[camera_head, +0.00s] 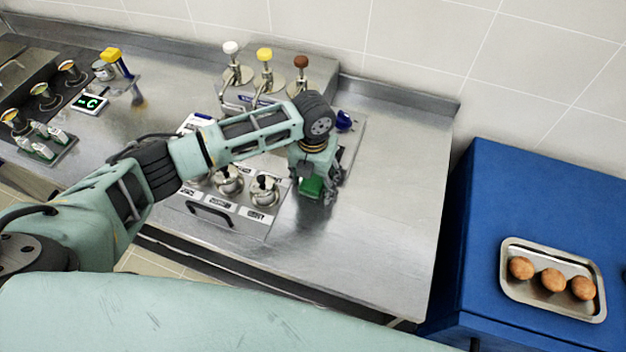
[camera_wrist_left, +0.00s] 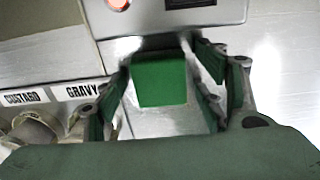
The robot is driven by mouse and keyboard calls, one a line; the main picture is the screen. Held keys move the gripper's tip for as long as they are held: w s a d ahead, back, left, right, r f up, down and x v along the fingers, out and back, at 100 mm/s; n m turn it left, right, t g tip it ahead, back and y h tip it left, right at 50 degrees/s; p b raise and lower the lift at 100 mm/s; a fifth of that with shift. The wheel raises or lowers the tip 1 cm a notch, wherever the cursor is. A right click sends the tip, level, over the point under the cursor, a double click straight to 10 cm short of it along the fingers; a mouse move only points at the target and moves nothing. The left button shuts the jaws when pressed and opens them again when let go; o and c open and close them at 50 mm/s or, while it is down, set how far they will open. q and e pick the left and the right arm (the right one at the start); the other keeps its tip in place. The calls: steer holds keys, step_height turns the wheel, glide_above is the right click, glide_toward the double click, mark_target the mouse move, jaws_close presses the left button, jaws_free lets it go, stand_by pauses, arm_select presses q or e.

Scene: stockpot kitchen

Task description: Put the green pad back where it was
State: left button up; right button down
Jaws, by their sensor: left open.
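The green pad (camera_head: 311,187) shows in the head view at the front right of the steel counter unit, right beside my left gripper (camera_head: 319,192). In the left wrist view the green pad (camera_wrist_left: 162,82) lies between the two spread fingers of my left gripper (camera_wrist_left: 160,92), with gaps on both sides. The left gripper is open and points down over the steel surface. I cannot tell whether the pad rests on the surface or how high the fingers are above it. My right gripper is not in view.
Lidded pots (camera_head: 229,180) labelled custard and gravy stand left of the gripper. Pump dispensers (camera_head: 264,68) stand behind. The steel counter (camera_head: 385,190) is clear to the right. A blue cabinet (camera_head: 500,210) bears a metal tray (camera_head: 520,292) with three brown round items.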

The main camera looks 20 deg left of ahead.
mark_target(313, 182)
arm_select(q)
steer(key=shift+r, duration=0.25)
steer(key=shift+w+r, duration=0.1)
steer(key=shift+r, duration=0.3)
step_height(313, 182, up, 11)
steer(key=b, duration=0.2)
steer(key=shift+s+f, duration=0.1)
steer(key=shift+s, duration=0.1)
